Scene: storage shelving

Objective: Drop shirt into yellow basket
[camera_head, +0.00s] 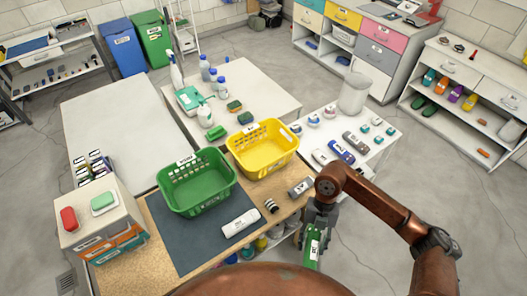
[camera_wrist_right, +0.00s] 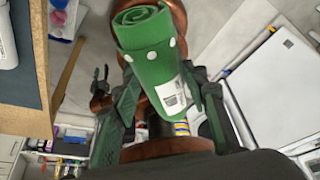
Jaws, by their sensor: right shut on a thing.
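The yellow basket (camera_head: 262,150) stands on the wooden-topped table, right of the green basket, and looks empty. My right gripper (camera_head: 316,232) is shut on a rolled green shirt (camera_head: 313,250) with a white label. It holds the roll beyond the table's right edge, in front of and to the right of the yellow basket. In the right wrist view the green shirt (camera_wrist_right: 150,50) sits between both fingers of the right gripper (camera_wrist_right: 165,100), its spiral end pointing up. A dark claw-like part at left there seems to be my left gripper (camera_wrist_right: 101,78); its opening is unclear.
A green basket (camera_head: 196,184) stands on the dark mat (camera_head: 180,235), with a white roll (camera_head: 240,223) in front. A grey labelled item (camera_head: 300,187) and a small dark striped item (camera_head: 271,205) lie near the table's right edge.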

